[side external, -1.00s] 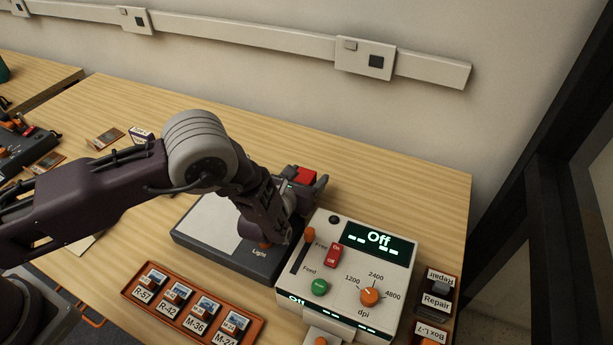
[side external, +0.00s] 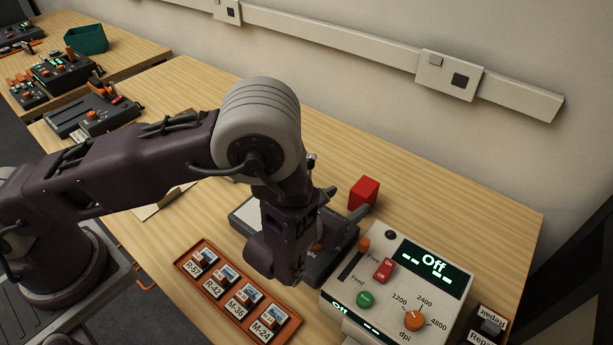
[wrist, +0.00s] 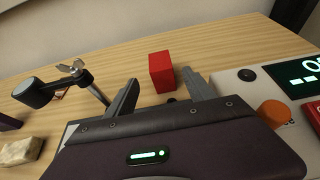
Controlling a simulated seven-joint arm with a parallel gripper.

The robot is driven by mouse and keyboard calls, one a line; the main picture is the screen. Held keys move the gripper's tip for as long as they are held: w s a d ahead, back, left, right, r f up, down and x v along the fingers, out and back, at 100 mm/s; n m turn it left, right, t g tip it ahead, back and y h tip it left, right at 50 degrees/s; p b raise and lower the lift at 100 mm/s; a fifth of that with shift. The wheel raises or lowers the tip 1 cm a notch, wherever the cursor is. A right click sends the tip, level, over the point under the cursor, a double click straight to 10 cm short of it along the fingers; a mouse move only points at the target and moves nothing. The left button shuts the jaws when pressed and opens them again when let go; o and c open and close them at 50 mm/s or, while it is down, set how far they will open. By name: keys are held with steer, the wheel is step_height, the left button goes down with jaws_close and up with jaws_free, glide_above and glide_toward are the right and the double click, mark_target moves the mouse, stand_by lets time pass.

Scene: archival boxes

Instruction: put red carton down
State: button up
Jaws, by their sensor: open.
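The red carton (side external: 364,193) stands upright on the wooden table, behind the light box and the scanner. It also shows in the wrist view (wrist: 161,72), ahead of my fingertips and apart from them. My gripper (wrist: 158,92) is open, with nothing between its two fingers. In the side view my wrist is over the light box (side external: 240,218), and one finger (side external: 358,214) shows near the carton; the other finger is mostly hidden.
The scanner (side external: 452,288), its display reading Off, stands close on the right. An orange tray (side external: 186,262) of labelled slides lies in front. A lamp-like fixture (wrist: 75,83) stands left of the fingers in the wrist view. The table behind the carton is clear.

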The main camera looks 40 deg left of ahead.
steer(key=s+a+r+n+g+y, duration=0.3)
steer(key=a+r+n+y, duration=0.2)
steer(key=a+r+n, duration=0.5)
steer(key=s+a+r+n+g+y, duration=0.25)
steer(key=a+r+n+y, duration=0.45)
steer(key=a, duration=0.5)
steer(key=s+a+r+n+g+h, duration=0.2)
steer(key=s+n, duration=0.2)
steer(key=s, duration=0.3)
steer(key=s+a+r+n+g+h, duration=0.2)
steer(key=s+a+r+n+g, duration=0.15)
steer(key=s, duration=0.35)
steer(key=s+d+r+n+t+h, duration=0.3)
steer(key=s+d+n+h, duration=0.5)
steer(key=d+n, duration=0.3)
steer(key=shift+s+r, duration=0.45)
steer(key=shift+s, duration=0.25)
